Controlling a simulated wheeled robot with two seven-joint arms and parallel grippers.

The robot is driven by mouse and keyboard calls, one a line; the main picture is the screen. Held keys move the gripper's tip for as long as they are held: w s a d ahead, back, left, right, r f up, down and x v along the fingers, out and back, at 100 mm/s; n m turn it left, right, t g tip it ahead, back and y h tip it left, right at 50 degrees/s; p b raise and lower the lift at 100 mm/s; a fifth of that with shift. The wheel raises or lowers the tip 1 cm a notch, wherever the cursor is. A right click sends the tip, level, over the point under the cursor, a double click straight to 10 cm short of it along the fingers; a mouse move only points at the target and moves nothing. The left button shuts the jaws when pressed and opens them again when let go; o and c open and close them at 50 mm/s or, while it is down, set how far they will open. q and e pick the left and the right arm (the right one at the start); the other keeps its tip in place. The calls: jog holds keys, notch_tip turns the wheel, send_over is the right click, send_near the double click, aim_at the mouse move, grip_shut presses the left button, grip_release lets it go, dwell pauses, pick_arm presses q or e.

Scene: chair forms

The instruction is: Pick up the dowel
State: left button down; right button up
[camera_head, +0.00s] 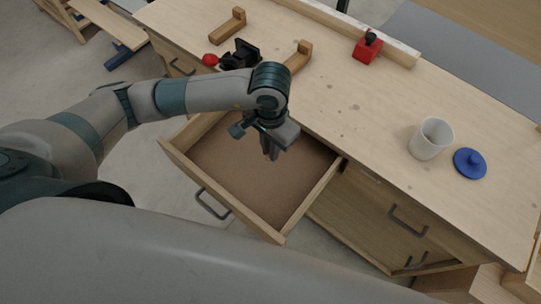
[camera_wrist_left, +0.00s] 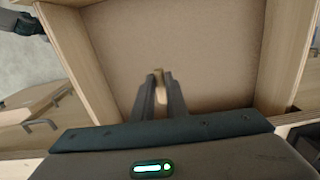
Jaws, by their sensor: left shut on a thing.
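My left gripper (camera_head: 270,154) hangs over the open drawer (camera_head: 176,157), pointing down into it. In the left wrist view its two dark fingers (camera_wrist_left: 160,100) are shut on a small light-wood piece, which looks like the dowel (camera_wrist_left: 159,84). Only a short part of the dowel shows between the fingers; the rest is hidden. In the head view the dowel cannot be made out. The drawer's brown floor looks bare around the gripper. My right gripper is not in view.
The drawer is pulled out of a wooden workbench (camera_head: 350,120). On the bench top are a white cup (camera_head: 431,139), a blue lid with a knob (camera_head: 470,164), a red block with a dark knob (camera_head: 367,47), a black clamp-like tool (camera_head: 240,56) and wooden blocks.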

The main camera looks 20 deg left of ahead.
pick_arm(q)
jog(key=shift+r, duration=0.45)
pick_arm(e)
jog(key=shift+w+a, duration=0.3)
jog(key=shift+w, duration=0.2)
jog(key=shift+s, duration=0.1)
